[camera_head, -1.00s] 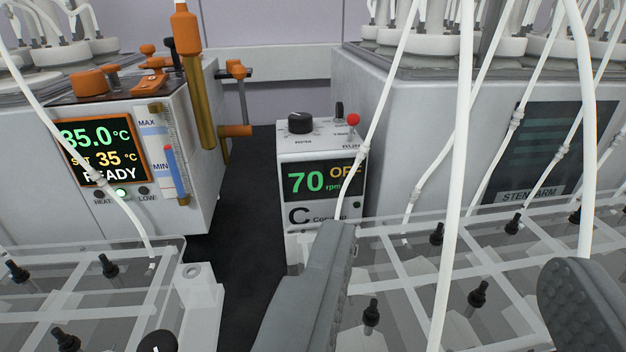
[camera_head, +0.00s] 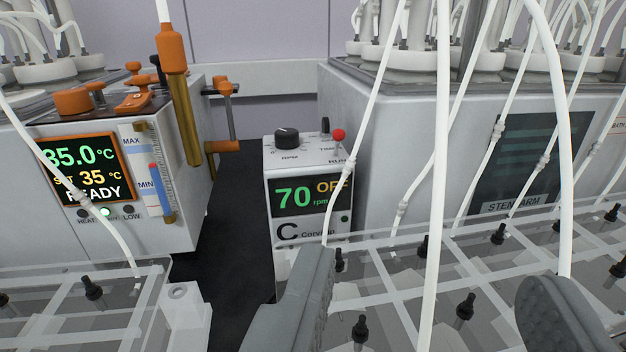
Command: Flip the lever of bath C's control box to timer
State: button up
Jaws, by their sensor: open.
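The control box of bath C (camera_head: 309,228) stands in the gap between two baths. It is white, with a display (camera_head: 308,195) reading 70 rpm and OFF, and a large letter C below. On its top are a black RPM knob (camera_head: 287,138), a small black switch (camera_head: 325,125) and a lever with a red ball tip (camera_head: 338,135) at the right, by small labels. My gripper (camera_head: 425,300) is open and empty, its two grey fingers in the lower foreground, nearer the camera than the box and below the lever in the picture.
A white tube (camera_head: 365,120) passes just right of the lever, and a thicker tube (camera_head: 437,190) hangs between the fingers. A heater unit (camera_head: 85,165) reading 35.0 °C stands at left. Clear-lidded racks (camera_head: 460,260) with black fittings fill the foreground. A dark gap lies left of the box.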

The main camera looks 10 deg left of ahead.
aim_at(338, 135)
jog(key=k+j+z, duration=0.25)
jog(key=k+j, duration=0.55)
jog(key=j+z, duration=0.2)
jog(key=j, duration=0.75)
jog(key=i+j, duration=0.4)
jog(key=j, duration=0.15)
jog(key=l+z, duration=0.05)
